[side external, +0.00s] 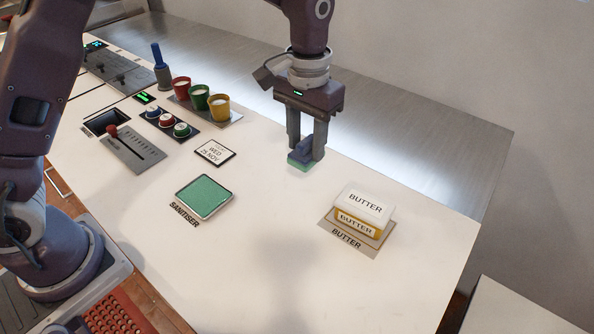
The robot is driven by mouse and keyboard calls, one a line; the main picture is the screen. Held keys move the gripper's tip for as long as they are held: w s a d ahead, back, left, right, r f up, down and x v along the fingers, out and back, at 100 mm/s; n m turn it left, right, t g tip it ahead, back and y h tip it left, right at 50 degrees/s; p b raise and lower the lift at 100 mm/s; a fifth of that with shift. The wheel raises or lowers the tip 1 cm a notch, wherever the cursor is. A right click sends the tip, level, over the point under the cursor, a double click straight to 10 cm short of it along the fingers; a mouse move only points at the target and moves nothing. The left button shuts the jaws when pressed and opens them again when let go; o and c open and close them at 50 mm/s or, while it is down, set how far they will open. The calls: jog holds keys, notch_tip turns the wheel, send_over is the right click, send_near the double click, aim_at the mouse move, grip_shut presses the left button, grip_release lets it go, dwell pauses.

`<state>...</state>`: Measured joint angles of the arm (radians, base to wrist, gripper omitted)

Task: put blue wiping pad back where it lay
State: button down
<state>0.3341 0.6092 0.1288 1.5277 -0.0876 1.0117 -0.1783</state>
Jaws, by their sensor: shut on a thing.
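My gripper (306,147) points down over the far middle of the white counter and is shut on the blue wiping pad (299,159). The pad is a small block, blue on top with a green lower layer. The fingers hide part of it. It is at or just above the counter, and I cannot tell whether it touches. A shallow tray (231,207) filled with green lies nearer and to the left, with the word SANITISER printed on the counter beside it. The pad is clear of this tray.
A butter dish (364,205) sits on a labelled mat (330,228) at right. A date card (215,152) lies left of my gripper. Red, green and yellow cups (219,108), coloured round pots and a slider panel (133,150) stand further left. The front middle counter is clear.

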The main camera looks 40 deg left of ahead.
jog(key=w+a+r, duration=0.1)
jog(key=w+a, duration=0.1)
jog(key=a, duration=0.5)
jog(key=w+a+r, duration=0.1)
jog(key=w+a, duration=0.1)
jog(key=a, duration=0.5)
jog(key=f, duration=0.9)
jog(key=shift+s+a+f, duration=0.1)
jog(key=shift+a, duration=0.15)
jog(key=shift+f, duration=0.35)
jog(key=shift+f, duration=0.15)
jog(key=c, duration=0.9)
grip_release()
jog(key=shift+o, duration=0.2)
